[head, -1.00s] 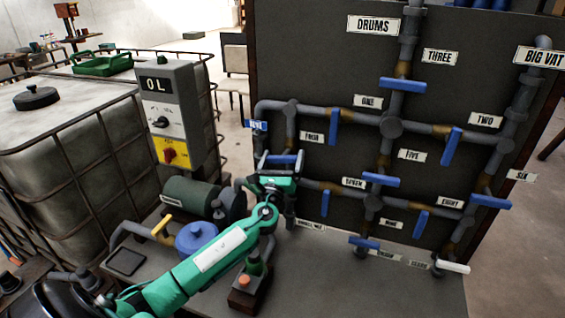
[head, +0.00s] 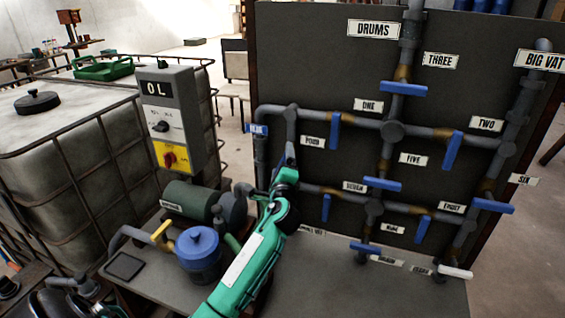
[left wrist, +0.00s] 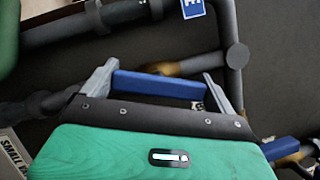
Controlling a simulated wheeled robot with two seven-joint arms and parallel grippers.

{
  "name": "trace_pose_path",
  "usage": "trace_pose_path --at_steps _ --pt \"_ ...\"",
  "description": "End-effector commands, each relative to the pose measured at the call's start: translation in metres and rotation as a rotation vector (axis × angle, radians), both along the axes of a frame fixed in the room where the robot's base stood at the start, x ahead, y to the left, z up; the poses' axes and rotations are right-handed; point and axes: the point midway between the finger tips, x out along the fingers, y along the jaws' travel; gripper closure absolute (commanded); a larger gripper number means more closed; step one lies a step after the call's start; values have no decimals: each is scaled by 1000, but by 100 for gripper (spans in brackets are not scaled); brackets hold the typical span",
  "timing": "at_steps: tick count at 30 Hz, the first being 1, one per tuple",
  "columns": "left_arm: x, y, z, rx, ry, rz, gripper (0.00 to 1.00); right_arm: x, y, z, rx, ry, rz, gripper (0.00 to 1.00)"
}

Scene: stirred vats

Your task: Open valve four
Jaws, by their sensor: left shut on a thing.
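The FOUR label (head: 312,142) is on the dark panel, right of a vertical grey pipe (head: 291,124). My left gripper (head: 289,153) is at that pipe in the head view, seen edge-on. There it hides the valve's blue handle. In the left wrist view my left gripper (left wrist: 160,86) has its two grey fingers shut on the ends of the blue handle of valve four (left wrist: 160,86). The handle lies nearly along the pipe (left wrist: 190,65) behind it, at a small angle. My right gripper is not in view.
Other blue handles stick out close by, such as valve one (head: 335,131) and valve seven (head: 326,207). A grey control box (head: 175,115), a green pump (head: 188,199) and a blue-lidded pot (head: 198,246) stand left of my arm. A caged tank (head: 70,180) is at far left.

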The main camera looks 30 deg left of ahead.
Motion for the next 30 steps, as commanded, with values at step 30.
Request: trace_pose_path --at_steps 30 --pt "0 0 -2 -414 -97 1 32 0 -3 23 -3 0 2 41"
